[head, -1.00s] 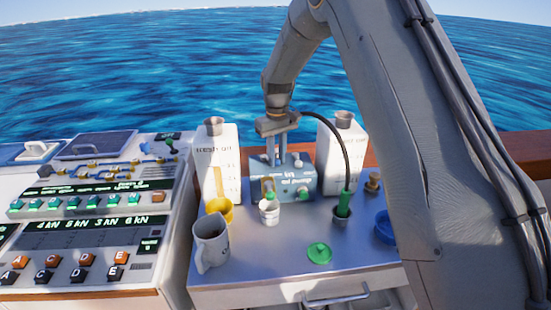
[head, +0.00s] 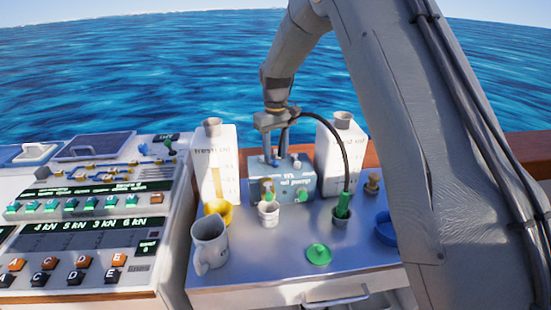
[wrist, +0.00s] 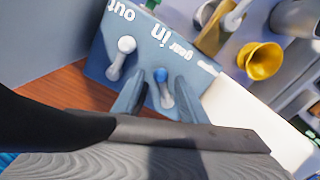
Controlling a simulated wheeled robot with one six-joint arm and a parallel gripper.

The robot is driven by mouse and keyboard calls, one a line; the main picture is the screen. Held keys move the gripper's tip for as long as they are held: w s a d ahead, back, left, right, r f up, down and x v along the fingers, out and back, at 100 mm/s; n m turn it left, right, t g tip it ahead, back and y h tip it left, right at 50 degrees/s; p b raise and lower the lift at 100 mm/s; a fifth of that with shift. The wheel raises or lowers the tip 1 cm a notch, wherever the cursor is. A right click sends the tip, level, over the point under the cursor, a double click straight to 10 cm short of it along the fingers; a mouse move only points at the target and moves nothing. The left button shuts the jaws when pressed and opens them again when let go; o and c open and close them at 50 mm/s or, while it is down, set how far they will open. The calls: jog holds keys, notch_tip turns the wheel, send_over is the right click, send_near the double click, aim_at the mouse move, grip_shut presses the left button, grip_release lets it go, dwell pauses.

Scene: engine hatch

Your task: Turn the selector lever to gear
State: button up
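The blue-grey oil pump box (head: 295,180) stands at the back of the metal worktop. In the wrist view its top (wrist: 150,45) carries the words "out", "in" and "gear". A blue-tipped lever (wrist: 164,88) stands on it below the "gear" word, and a white-knobbed lever (wrist: 122,58) stands to its left. Which of the two is the selector is not labelled. My gripper (head: 275,152) is pointing down over the box. In the wrist view its two fingers (wrist: 158,98) are apart, one on each side of the blue-tipped lever; contact is unclear.
White bottles (head: 215,165) (head: 340,150) flank the box. A yellow funnel (head: 218,210), grey jug (head: 209,243), white cup (head: 268,213) and green lid (head: 318,254) stand in front. A black hose (head: 340,145) arches to a green-handled nozzle (head: 342,207). A control panel (head: 90,220) lies left.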

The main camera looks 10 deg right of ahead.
aim_at(276, 161)
jog(key=shift+r+b, duration=0.7)
jog(key=shift+r, duration=2.4)
jog(key=shift+s+d, duration=0.1)
jog(key=s+d+f+m, duration=0.1)
jog(key=s+d+f, duration=0.1)
jog(key=s, duration=0.9)
jog(key=s+d+f+m, duration=0.2)
jog(key=s+d, duration=0.2)
jog(key=s, duration=0.7)
jog(key=s+d+f+m+t, duration=0.1)
jog(key=s+d+f, duration=0.1)
jog(key=s, duration=0.9)
jog(key=shift+d+f+m, duration=0.4)
jog(key=shift+d, duration=0.45)
